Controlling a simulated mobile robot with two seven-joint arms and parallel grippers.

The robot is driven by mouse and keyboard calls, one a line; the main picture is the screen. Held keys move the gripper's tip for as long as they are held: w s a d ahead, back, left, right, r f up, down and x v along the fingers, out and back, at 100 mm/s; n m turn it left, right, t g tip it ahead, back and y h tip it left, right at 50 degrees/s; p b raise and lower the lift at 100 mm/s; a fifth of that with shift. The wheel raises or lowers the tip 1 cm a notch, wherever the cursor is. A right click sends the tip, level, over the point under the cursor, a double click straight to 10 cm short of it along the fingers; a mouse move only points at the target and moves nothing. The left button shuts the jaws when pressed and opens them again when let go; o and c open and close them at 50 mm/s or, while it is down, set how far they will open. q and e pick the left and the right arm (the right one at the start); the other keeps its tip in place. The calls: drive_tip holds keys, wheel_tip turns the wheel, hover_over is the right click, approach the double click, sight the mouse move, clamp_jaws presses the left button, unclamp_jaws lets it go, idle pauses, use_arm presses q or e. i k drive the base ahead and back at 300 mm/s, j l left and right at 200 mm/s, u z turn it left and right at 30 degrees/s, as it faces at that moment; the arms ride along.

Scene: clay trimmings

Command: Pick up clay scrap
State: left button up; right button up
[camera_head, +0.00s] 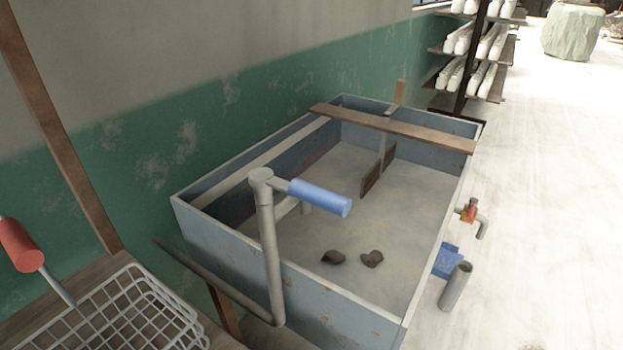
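Two small dark grey clay scraps lie on the floor of a blue-grey trough (315,326). The left clay scrap (333,257) and the right clay scrap (372,259) are a short way apart, in the near part of the trough. Neither of my grippers shows in the head view.
A grey pipe with a blue handle (320,197) rises at the trough's near left wall. A wooden plank (390,128) lies across the far end. A wire basket (130,305) stands at lower left. A tap (469,212) sticks out at right. Shelves (478,50) stand behind.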

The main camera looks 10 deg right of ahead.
sight(371, 260)
drive_tip(key=i+l+u, duration=0.25)
drive_tip(key=l+u, duration=0.2)
drive_tip(key=i+l+u, duration=0.2)
drive_tip(key=l+u, duration=0.25)
drive_tip(key=l, duration=0.2)
drive_tip(key=l+u, duration=0.95)
drive_tip(key=l, duration=0.3)
drive_tip(key=k+l+u, duration=0.15)
drive_tip(key=l+u, duration=0.3)
drive_tip(key=l, duration=0.15)
drive_tip(key=k+l+u, duration=0.25)
drive_tip(key=l+u, duration=0.2)
drive_tip(key=l, duration=0.15)
